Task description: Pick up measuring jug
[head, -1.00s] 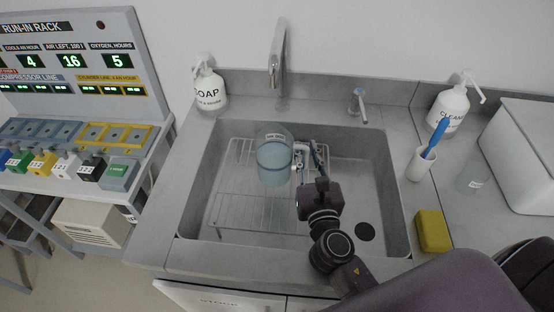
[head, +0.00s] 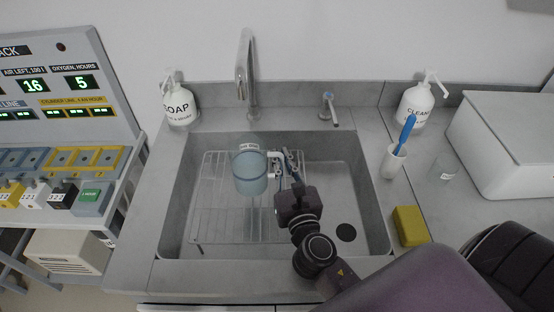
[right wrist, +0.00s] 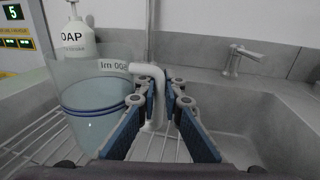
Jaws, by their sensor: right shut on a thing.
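The measuring jug (head: 250,174) is a clear, bluish cylinder with a white handle and a small label. It is over the wire rack (head: 214,222) in the sink. My right gripper (head: 282,168) is shut on the jug's handle, on the right side of the jug. In the right wrist view the jug (right wrist: 92,112) is upright at the left, and its white handle (right wrist: 157,92) runs between the fingers (right wrist: 160,110). I cannot tell whether its base touches the rack. My left gripper is not in view.
The faucet (head: 245,75) rises behind the sink (head: 345,190). A soap bottle (head: 180,108) stands at the back left. A cleaner bottle (head: 414,106), a cup with a blue brush (head: 393,163), a clear beaker (head: 443,168), a yellow sponge (head: 410,226) and a white box (head: 515,145) are to the right.

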